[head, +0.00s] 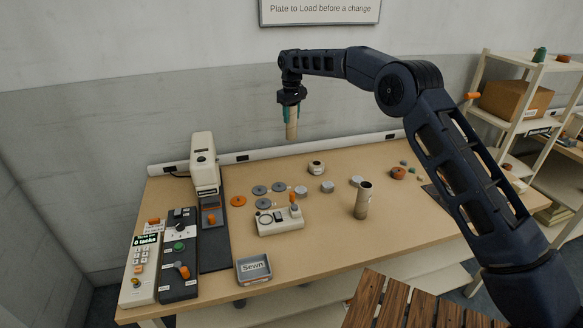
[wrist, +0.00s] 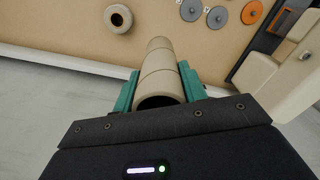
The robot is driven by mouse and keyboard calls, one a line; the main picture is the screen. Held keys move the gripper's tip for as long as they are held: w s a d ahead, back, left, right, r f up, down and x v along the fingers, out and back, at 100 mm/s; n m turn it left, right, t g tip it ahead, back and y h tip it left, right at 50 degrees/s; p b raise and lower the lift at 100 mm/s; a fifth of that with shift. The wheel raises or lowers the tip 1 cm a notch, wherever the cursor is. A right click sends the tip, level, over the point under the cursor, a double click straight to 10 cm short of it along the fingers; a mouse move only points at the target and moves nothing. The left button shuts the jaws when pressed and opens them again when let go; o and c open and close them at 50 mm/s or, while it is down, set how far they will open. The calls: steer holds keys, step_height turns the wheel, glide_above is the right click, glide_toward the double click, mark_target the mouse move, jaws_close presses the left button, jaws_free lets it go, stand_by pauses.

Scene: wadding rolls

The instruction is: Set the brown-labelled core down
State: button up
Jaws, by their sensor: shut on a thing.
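My gripper (head: 291,112) is shut on a beige core (head: 292,130) and holds it upright in the air over the back of the workbench. In the wrist view the core (wrist: 159,70) is a tube with an open near end, between the teal fingers. Its underside is well above the bench top. I cannot make out a brown label on it. A second taller tube (head: 363,202), greyish brown with a dark open top, stands on the bench at the right.
A short beige ring (head: 316,168) stands at the back of the bench (head: 330,240); several grey discs (head: 260,190) and an orange disc (head: 238,201) lie left of it. The front right is clear.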

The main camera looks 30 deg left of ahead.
mark_target(292, 129)
step_height(292, 129, down, 19)
stand_by(0.6)
steer(key=o, duration=1)
step_height(292, 129, up, 12)
steer(key=shift+r, duration=0.1)
